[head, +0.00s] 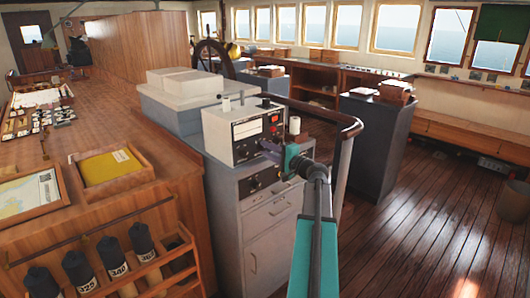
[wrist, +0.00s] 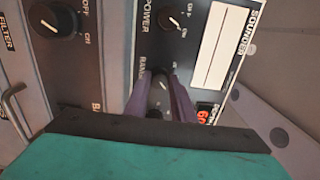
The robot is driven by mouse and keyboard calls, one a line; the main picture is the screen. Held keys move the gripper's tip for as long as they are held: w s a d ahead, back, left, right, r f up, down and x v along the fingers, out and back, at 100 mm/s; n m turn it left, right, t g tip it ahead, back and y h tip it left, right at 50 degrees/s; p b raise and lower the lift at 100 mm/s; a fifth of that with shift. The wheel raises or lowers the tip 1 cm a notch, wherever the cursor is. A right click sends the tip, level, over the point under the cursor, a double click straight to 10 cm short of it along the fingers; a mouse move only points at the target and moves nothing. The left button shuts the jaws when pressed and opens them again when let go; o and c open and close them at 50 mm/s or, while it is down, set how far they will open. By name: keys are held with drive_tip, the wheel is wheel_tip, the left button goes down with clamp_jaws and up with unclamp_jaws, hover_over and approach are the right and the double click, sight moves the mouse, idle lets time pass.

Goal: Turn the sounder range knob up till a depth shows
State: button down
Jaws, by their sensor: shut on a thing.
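The sounder (head: 247,133) is a pale box with a dark front strip, standing on a grey cabinet. In the wrist view its panel (wrist: 220,45) shows the word SOUNDER and a white strip. My gripper (wrist: 163,84) is shut on the range knob (wrist: 160,92), with one purple finger on each side of it. The knob's label is partly covered. In the head view my gripper (head: 273,149) reaches the sounder's front and hides the knob. A small dark window (wrist: 208,112) shows red characters that look like 60, partly cut off by my wrist.
A power knob (wrist: 172,19) sits beside the range knob. A dark panel with other knobs (wrist: 54,17) lies to the left. A curved handrail (head: 335,118) runs close to my arm.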

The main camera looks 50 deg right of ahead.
drive_tip(key=shift+d+r, duration=0.15)
drive_tip(key=shift+r, duration=0.05)
drive_tip(key=c, duration=1.5)
unclamp_jaws()
drive_tip(key=shift+f, duration=0.1)
drive_tip(key=shift+s+f, duration=0.1)
drive_tip(key=shift+s, duration=0.05)
drive_tip(key=s, duration=0.4)
drive_tip(key=s+b, duration=0.1)
drive_tip(key=s, duration=0.4)
drive_tip(key=s+a+b, duration=0.1)
drive_tip(key=s, duration=0.3)
drive_tip(key=shift+s, duration=0.25)
